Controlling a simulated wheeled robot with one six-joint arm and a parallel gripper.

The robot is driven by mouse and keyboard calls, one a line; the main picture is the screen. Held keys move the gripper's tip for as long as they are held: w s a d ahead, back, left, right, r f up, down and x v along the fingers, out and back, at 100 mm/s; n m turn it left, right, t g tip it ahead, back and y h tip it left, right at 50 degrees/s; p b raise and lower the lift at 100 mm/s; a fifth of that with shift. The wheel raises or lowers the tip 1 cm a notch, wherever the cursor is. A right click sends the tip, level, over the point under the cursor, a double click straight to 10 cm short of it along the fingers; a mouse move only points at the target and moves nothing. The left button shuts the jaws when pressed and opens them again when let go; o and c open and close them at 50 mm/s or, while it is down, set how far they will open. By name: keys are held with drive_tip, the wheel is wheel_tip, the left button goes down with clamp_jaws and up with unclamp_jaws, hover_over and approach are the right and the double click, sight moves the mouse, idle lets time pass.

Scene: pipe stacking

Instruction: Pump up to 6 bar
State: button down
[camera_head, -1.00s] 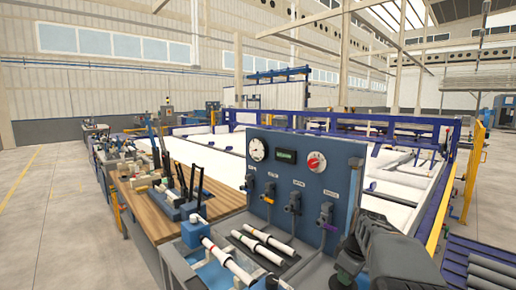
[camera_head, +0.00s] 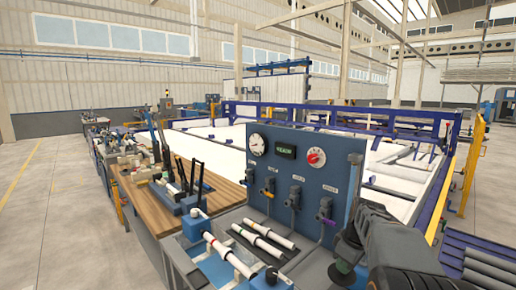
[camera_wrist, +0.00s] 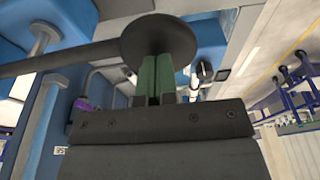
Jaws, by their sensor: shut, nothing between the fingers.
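The blue test panel (camera_head: 343,192) stands upright. It carries a white round gauge (camera_head: 256,144), a lit green display (camera_head: 286,151) and a red dial (camera_head: 316,158). The gauge needle and display text are too small to read surely. Below are valves, including a left valve (camera_head: 268,187), a middle valve (camera_head: 294,197) and a right valve (camera_head: 325,208). My gripper (camera_head: 343,268) is at the panel's lower right, its green fingers shut and empty. In the wrist view, the fingers (camera_wrist: 163,78) lie close to a dark round disc (camera_wrist: 158,36) with a bar running left; contact is unclear.
White pipes (camera_head: 264,240) lie on the bench before the panel. A wooden worktop (camera_head: 150,208) with upright tools is to the left. A blue fixture (camera_head: 196,224) holds another pipe. A large white table with a blue frame (camera_head: 340,118) stands behind. Floor at far left is clear.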

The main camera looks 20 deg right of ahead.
drive_tip(key=f+b, duration=0.1)
drive_tip(key=f, duration=0.1)
drive_tip(key=f+b, duration=0.2)
drive_tip(key=f, duration=0.1)
drive_tip(key=f+b, duration=0.2)
drive_tip(key=f, duration=0.1)
drive_tip(key=shift+w+d, duration=0.1)
drive_tip(key=shift+d, duration=0.15)
drive_tip(key=r+p, duration=0.2)
drive_tip(key=r, duration=0.1)
drive_tip(key=r+p, duration=0.2)
drive_tip(key=r, duration=0.1)
drive_tip(key=r+p, duration=0.3)
drive_tip(key=r, duration=0.1)
drive_tip(key=shift+s+a, duration=0.2)
drive_tip(key=shift+a, duration=0.15)
drive_tip(key=shift+f, duration=0.2)
drive_tip(key=shift+a+r, duration=0.1)
drive_tip(key=shift+r, duration=0.1)
idle(1.6)
drive_tip(key=shift+f, duration=0.2)
